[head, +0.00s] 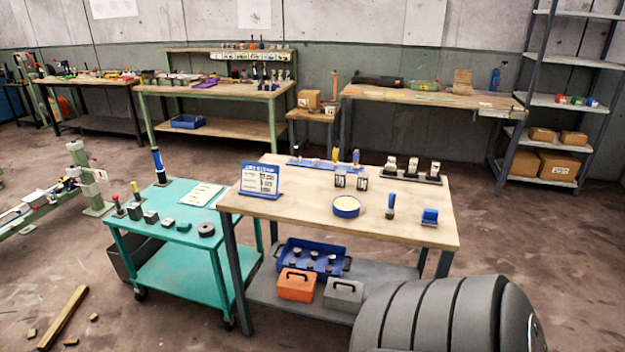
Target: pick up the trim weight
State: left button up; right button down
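I cannot tell for sure which thing is the trim weight; no label is readable. A black disc with a centre hole (206,229) lies at the front right corner of the teal cart (180,262). Several small dark blocks sit in a row to its left, among them a grey-green block (151,217). On the wooden table (300,208), a black tray (409,177) at the back right holds three dark pieces with pale tops, one at its middle (412,166). Neither of my grippers is in view.
The table also holds a blue sign (260,180), a round blue dish (346,206), a blue-handled tool (390,206) and a blue block (430,217). Boxes (297,285) sit on its lower shelf. A timber (63,318) lies on the floor at left.

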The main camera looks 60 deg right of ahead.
aim_at(362, 178)
jog(key=z, duration=2.2)
